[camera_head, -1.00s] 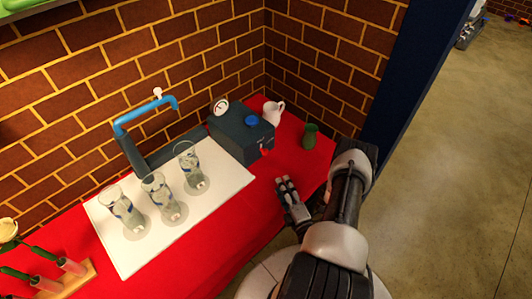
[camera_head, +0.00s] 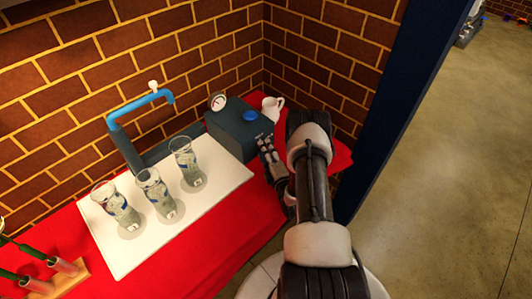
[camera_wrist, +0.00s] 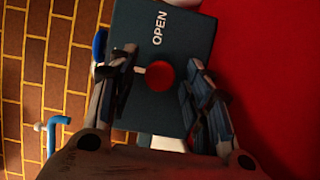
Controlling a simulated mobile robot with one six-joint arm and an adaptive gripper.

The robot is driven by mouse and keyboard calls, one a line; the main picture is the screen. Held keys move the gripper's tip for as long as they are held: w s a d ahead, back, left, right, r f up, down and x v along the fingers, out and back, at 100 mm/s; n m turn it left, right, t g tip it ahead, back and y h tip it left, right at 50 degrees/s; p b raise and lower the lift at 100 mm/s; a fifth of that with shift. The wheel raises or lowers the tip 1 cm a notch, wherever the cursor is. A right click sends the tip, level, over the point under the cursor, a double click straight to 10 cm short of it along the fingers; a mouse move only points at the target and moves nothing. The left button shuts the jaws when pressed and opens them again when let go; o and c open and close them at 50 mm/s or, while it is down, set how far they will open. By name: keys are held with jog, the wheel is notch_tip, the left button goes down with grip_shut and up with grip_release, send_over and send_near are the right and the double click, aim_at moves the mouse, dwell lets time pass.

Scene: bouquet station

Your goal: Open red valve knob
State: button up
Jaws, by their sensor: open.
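The red valve knob (camera_wrist: 160,75) is on the face of a dark box (camera_wrist: 185,40) with the word OPEN on it. In the wrist view the knob lies between the spread fingers of my gripper (camera_wrist: 158,88). Both fingers look apart from it. In the head view my gripper (camera_head: 268,150) is at the front of the dark box (camera_head: 235,130), and it hides the red knob there. A blue knob (camera_head: 250,116) sits on top of the box.
A gauge (camera_head: 218,102) and a white pitcher (camera_head: 272,106) are by the box. Several glasses, one here (camera_head: 186,162), stand on a white board (camera_head: 135,262) at left. A blue tap (camera_head: 140,107) rises behind them. The brick wall (camera_head: 200,50) is close behind.

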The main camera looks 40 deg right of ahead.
jog(key=shift+c, duration=0.2)
jog(key=c, duration=1)
jog(key=shift+c, duration=0.2)
jog(key=m+g+p, duration=0.1)
jog(key=m, duration=0.2)
jog(key=shift+r+y, duration=0.2)
jog(key=shift+y, duration=0.2)
jog(key=m+g+y, duration=0.1)
jog(key=m, duration=0.1)
jog(key=m+p, duration=0.1)
jog(key=m, duration=0.1)
jog(key=shift+d+g+y, duration=0.15)
jog(key=shift+g+y, duration=0.25)
jog(key=m+y, duration=0.1)
jog(key=m, duration=0.2)
jog(key=shift+d+g+y+b, duration=0.1)
jog(key=shift+g+y+b, duration=0.2)
jog(key=shift+y, duration=0.1)
jog(key=shift+d+r+m+y+b, duration=0.1)
jog(key=shift+m+y+b, duration=0.2)
jog(key=shift+m+y, duration=1.1)
jog(key=shift+m, duration=0.4)
